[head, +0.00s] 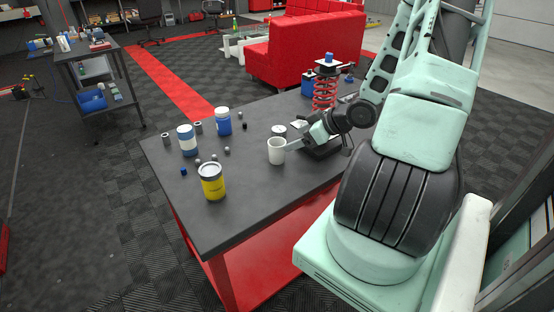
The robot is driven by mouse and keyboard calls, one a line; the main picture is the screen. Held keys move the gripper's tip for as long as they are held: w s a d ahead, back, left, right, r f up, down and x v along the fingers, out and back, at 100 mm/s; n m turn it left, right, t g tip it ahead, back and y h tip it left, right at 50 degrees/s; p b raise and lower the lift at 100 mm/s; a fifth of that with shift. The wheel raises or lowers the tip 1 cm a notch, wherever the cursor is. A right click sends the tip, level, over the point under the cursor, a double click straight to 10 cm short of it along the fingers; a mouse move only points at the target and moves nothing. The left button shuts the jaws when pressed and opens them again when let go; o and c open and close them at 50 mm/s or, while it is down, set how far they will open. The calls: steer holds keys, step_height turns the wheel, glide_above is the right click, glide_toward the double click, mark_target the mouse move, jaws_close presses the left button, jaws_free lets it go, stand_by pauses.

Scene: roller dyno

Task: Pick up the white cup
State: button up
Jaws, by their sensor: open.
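The white cup (276,152) stands upright on the dark grey top of the red table (222,218). My gripper (296,145) is low over the table, just right of the cup, with its light-coloured fingers pointing left toward it. The gripper is open. A finger appears to reach the cup's right edge; I cannot tell whether it touches. The far finger and the cup's right side are partly hidden by the gripper.
A yellow can (212,182), a blue-and-white can (187,140) and a blue jar (223,121) stand left of the cup, with several small parts between. A red coil spring (325,92) stands at the back right.

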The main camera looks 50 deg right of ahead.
mark_target(273, 147)
steer(key=s+d+f+t, duration=0.1)
steer(key=s+d+t, duration=0.1)
steer(key=s+d, duration=0.15)
steer(key=shift+m, duration=0.4)
steer(key=x, duration=0.3)
steer(key=b+x, duration=0.1)
steer(key=x, duration=0.3)
steer(key=b+x, duration=0.1)
steer(key=x, duration=0.3)
steer(key=shift+w+a+f, duration=0.1)
steer(key=shift+a, duration=0.3)
steer(key=shift+d+p+x, duration=0.15)
steer(key=shift+x, duration=1.2)
steer(key=shift+d+p+x, duration=0.1)
steer(key=shift+p+x, duration=0.05)
steer(key=shift+x, duration=1.2)
steer(key=c, duration=1)
